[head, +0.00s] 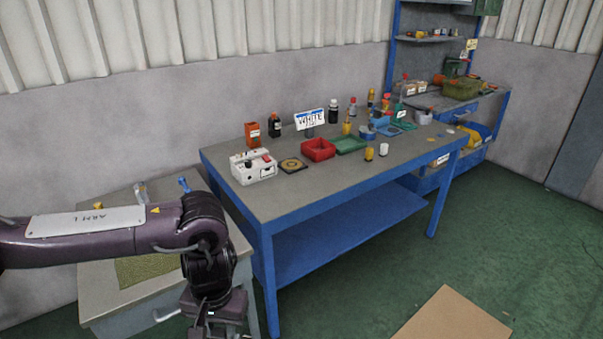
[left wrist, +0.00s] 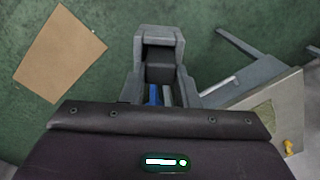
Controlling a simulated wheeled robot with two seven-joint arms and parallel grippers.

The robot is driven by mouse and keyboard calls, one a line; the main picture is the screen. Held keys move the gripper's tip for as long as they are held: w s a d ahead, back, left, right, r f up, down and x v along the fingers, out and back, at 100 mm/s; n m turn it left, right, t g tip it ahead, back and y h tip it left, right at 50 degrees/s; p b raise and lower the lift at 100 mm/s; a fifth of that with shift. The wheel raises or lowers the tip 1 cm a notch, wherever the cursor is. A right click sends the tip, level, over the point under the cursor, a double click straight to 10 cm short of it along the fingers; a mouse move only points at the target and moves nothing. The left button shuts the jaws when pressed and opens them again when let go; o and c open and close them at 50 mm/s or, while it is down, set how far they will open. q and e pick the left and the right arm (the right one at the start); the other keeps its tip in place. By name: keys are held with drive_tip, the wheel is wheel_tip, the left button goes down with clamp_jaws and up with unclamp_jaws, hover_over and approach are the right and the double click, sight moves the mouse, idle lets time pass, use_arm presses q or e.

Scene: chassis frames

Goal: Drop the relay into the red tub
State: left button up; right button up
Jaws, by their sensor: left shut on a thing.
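The red tub (head: 318,149) is a shallow open container on the blue-legged workbench, left of a green tray. My left gripper (head: 213,318) is low at the bottom of the head view, in front of the small grey table and well short of the red tub. In the left wrist view the gripper (left wrist: 159,60) is shut on a small dark block, the relay (left wrist: 159,73), which is mostly hidden between the fingers. I cannot make out its details. My right gripper is not in view.
The workbench (head: 225,160) also holds a white box (head: 253,166), an orange container (head: 252,134), a green tray (head: 350,144), bottles and several small parts. A small grey table (head: 105,290) stands left of it. A cardboard sheet (head: 452,318) lies on the green floor.

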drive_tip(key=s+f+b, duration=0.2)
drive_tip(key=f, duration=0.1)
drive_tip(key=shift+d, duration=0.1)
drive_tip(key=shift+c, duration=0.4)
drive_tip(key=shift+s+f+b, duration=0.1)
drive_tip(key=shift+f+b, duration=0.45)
drive_tip(key=shift+b, duration=0.2)
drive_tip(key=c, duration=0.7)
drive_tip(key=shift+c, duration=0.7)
use_arm(q)
drive_tip(key=s+f, duration=0.8)
drive_tip(key=f, duration=0.6)
drive_tip(key=shift+s, duration=0.4)
drive_tip(key=shift+w+a, duration=0.1)
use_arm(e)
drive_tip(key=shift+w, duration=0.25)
